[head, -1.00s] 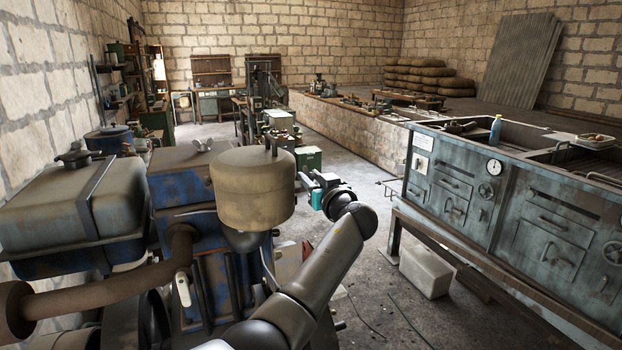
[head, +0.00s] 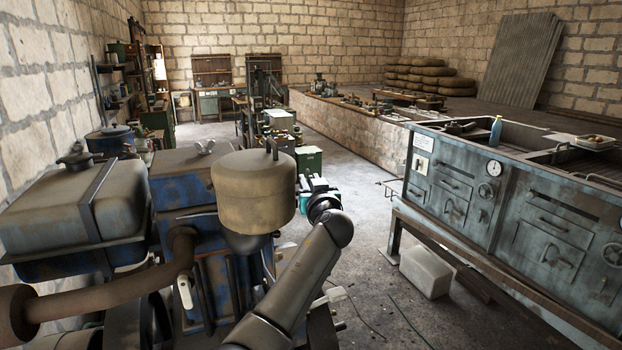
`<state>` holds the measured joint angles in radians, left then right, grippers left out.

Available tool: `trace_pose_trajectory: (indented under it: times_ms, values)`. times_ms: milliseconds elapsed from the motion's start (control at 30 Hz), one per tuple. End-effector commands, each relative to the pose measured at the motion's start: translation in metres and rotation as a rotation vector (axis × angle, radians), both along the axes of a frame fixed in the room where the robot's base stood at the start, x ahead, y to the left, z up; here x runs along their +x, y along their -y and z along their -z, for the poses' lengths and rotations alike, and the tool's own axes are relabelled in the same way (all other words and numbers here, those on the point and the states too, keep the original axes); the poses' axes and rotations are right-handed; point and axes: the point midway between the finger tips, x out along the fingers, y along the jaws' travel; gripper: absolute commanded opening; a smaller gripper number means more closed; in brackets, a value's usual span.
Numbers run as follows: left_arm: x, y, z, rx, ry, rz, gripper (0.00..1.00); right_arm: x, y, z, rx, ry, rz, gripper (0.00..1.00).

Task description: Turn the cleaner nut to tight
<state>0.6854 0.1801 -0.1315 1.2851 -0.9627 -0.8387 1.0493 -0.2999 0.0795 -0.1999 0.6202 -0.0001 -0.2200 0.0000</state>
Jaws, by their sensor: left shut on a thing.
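The tan, drum-shaped air cleaner (head: 253,200) stands on the blue engine (head: 188,180). A small upright metal piece (head: 272,148), which looks like the cleaner nut, rises from its top. A wing-shaped nut (head: 205,147) sits on the engine's box to the left. My left gripper (head: 304,184) is right of the drum, apart from it and lower than the upright piece. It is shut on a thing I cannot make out. My left wrist and forearm partly hide the gripper, and its fingertips are small in view. My right gripper is not in view.
A rusty pipe (head: 110,292) and a worn tank (head: 80,205) fill the left. A grey-blue bench (head: 470,190) with drawers and a gauge stands at the right, with a pale block (head: 426,272) on the floor by it. Open floor (head: 345,180) lies between engine and bench.

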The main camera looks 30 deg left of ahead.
Motion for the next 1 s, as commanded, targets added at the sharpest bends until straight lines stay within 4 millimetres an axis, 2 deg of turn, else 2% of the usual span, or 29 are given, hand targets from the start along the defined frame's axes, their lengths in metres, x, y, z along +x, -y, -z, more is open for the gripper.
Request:
trace_pose_trajectory:
  times_ms: [200, 467, 500, 700, 733, 1000]
  values:
    - [-0.0016, -0.0005, 0.002, 0.0, -0.003, 0.063, 0.0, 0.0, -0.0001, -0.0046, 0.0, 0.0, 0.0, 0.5]
    - [-0.0014, -0.0003, 0.0025, 0.0, -0.003, 0.064, 0.0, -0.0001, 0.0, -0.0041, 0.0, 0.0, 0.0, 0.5]
    - [-0.0014, -0.0003, 0.0025, 0.0, -0.003, 0.063, 0.31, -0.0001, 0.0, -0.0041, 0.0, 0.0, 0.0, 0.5]
    - [-0.0014, -0.0006, 0.0014, 0.002, -0.001, 0.062, 0.53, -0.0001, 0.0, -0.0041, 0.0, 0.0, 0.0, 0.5]
    - [-0.0015, -0.0009, 0.0012, 0.002, -0.001, 0.062, 0.57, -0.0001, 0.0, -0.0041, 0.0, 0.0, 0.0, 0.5]
    - [-0.002, -0.0028, -0.0002, 0.003, 0.0, 0.057, 0.57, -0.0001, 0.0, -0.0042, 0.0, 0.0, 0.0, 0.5]
